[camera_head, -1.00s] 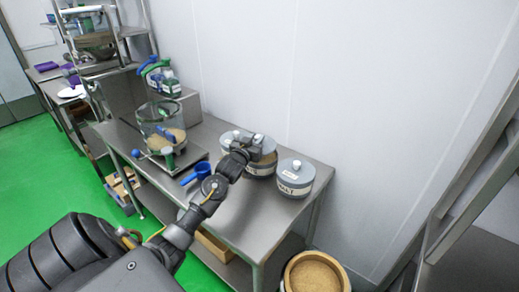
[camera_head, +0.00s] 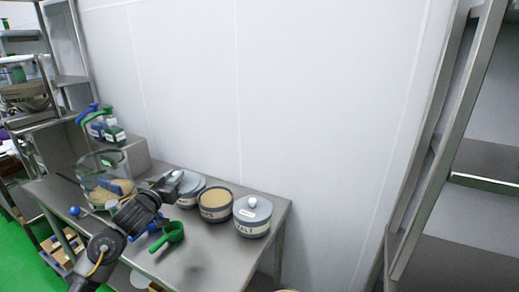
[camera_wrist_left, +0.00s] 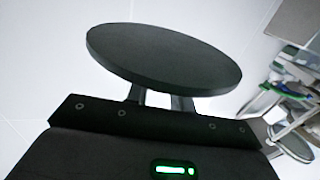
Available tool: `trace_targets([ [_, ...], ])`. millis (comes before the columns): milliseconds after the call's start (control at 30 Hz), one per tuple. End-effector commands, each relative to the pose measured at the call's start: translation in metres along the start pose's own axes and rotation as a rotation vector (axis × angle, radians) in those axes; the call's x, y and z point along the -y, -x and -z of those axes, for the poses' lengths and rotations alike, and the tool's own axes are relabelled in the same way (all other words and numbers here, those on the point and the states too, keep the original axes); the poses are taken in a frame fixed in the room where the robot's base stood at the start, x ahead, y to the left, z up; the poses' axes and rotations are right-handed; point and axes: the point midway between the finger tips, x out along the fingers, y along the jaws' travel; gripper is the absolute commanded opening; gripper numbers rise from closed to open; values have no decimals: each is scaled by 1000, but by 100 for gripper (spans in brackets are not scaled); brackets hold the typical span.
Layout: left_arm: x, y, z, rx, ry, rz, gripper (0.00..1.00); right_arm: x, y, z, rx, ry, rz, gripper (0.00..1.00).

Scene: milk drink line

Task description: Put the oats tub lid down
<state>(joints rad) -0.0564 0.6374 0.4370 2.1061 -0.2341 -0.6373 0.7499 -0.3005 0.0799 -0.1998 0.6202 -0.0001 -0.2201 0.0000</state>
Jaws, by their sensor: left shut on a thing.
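The lid, a dark round disc (camera_wrist_left: 165,58) in the left wrist view, is held at the jaws of my left gripper. In the head view my left gripper (camera_head: 174,181) is at the left tub (camera_head: 186,201). A grey lid (camera_head: 190,182) shows there, partly behind the gripper; I cannot tell whether it is the held lid or that tub's own. The middle tub (camera_head: 214,214) is open and full of pale oat-coloured contents. My right gripper is out of view.
A lidded tub with a white knob (camera_head: 252,218) stands right of the open tub. A green scoop (camera_head: 170,236) lies in front on the steel table (camera_head: 205,258). A clear container (camera_head: 100,165) and spray bottles (camera_head: 103,128) stand at the left.

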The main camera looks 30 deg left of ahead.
Motion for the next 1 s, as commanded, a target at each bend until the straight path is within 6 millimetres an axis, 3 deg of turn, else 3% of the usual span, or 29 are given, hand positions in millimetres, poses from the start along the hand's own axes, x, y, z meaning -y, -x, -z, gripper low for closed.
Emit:
trace_targets([
  [167,-1,0,2,-1,-1,-6,0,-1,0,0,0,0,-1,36],
  [267,-12,2,9,-3,-3,-45,0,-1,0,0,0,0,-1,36],
  [367,-43,7,8,-1,-2,-121,0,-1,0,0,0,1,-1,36],
  [467,-88,20,-2,2,1,-232,0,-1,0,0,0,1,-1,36],
  [700,-206,81,-41,3,6,-533,0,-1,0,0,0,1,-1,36],
  [833,-253,119,-58,2,6,-658,0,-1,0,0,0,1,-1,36],
  [1000,-288,155,-76,2,6,-748,0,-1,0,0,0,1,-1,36],
])
